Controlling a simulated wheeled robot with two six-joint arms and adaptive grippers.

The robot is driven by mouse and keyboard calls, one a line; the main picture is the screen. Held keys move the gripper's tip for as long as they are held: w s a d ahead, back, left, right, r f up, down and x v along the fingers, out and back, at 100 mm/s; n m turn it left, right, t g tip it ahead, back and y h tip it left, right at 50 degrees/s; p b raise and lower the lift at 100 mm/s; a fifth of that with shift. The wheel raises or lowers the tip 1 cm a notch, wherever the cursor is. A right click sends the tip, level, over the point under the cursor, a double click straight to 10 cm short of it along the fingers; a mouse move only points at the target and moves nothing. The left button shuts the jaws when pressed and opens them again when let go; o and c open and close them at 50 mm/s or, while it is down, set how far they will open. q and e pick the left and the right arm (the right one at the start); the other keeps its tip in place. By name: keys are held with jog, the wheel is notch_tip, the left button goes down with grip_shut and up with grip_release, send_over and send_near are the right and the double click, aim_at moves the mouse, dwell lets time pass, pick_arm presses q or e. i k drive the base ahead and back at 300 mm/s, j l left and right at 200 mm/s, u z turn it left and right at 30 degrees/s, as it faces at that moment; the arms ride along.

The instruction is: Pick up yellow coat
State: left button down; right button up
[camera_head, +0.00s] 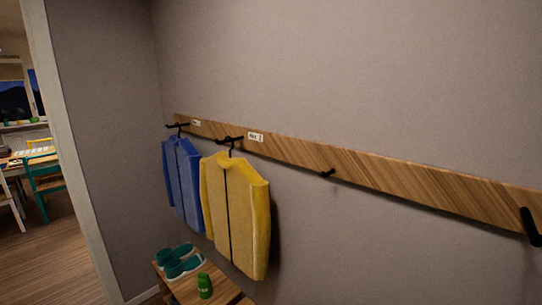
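The yellow coat (235,213) hangs from a black hook (230,140) on a wooden wall rail (380,181). A small white label (255,137) with dark lettering is on the rail just right of that hook. The coat's front faces me, with a dark line down its middle. It hangs upright and close against the wall, and nothing covers it. Neither of my grippers shows in the head view.
A blue coat (182,182) hangs close on the left. Below stands a wooden bench (221,292) with teal shoes (180,262) and a green can (204,285). Two bare hooks are on the right. A doorway with a post (75,170) opens left onto a dining room.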

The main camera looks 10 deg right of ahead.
aim_at(235, 199)
jog(key=i+j+z, duration=0.1)
jog(key=z, duration=0.4)
jog(key=j+z, duration=0.2)
jog(key=z, duration=0.3)
jog(key=i+j+z, duration=0.1)
jog(key=z, duration=0.4)
jog(key=j+z, duration=0.3)
jog(key=z, duration=0.2)
jog(key=j+z, duration=0.2)
jog(key=z, duration=0.3)
jog(key=k+j+z, duration=0.1)
jog(key=j, duration=0.35)
jog(key=k+j+z, duration=0.15)
jog(key=j, duration=0.25)
jog(key=k+j+z, duration=0.1)
jog(key=k+j, duration=0.2)
jog(key=k+j+z, duration=0.1)
jog(key=k+j, duration=0.15)
jog(key=j, duration=0.25)
jog(key=k+j+z, duration=0.15)
jog(key=j, duration=0.25)
jog(key=k, duration=0.05)
